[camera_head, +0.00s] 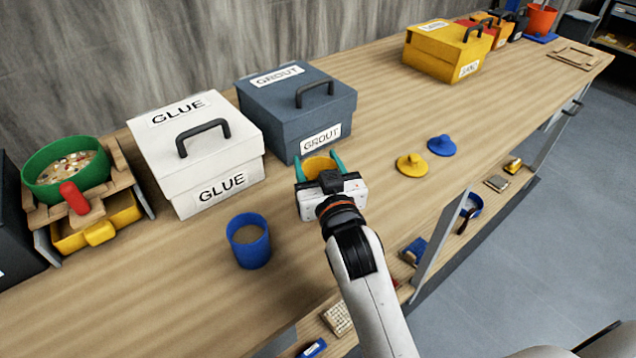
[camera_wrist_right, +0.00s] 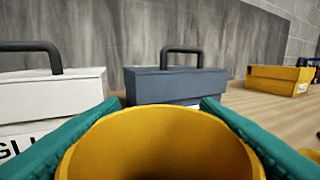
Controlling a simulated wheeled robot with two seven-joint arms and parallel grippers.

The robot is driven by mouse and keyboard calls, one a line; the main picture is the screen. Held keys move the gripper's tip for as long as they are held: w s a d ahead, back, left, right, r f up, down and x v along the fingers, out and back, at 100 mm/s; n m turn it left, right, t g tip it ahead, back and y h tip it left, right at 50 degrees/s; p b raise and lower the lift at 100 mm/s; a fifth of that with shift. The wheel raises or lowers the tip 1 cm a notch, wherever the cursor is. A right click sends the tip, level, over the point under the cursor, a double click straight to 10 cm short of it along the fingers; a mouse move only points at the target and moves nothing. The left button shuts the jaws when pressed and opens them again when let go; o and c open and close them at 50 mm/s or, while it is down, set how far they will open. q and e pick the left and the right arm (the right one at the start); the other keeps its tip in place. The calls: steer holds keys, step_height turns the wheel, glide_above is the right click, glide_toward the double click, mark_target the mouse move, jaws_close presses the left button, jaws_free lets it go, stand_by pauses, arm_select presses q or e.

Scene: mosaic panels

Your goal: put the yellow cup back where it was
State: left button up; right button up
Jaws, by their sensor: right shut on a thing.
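The yellow cup (camera_head: 318,167) is between the green fingers of my right gripper (camera_head: 319,163), in front of the dark grey GROUT box. In the right wrist view the cup (camera_wrist_right: 160,148) fills the lower middle, open end up, with a green finger on each side. My right gripper is shut on it. I cannot tell whether the cup's base touches the bench, as the gripper body hides it. My left gripper is not in view.
A blue cup (camera_head: 248,241) stands left of my gripper. A white GLUE box (camera_head: 190,150) and the GROUT box (camera_head: 298,108) stand behind. Yellow (camera_head: 411,165) and blue (camera_head: 441,145) knobbed lids lie to the right. Bare bench (camera_head: 370,130) lies between the GROUT box and lids.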

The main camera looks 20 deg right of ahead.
mark_target(316, 175)
steer(key=shift+f, duration=1.8)
steer(key=shift+f, duration=0.1)
steer(key=o, duration=1.1)
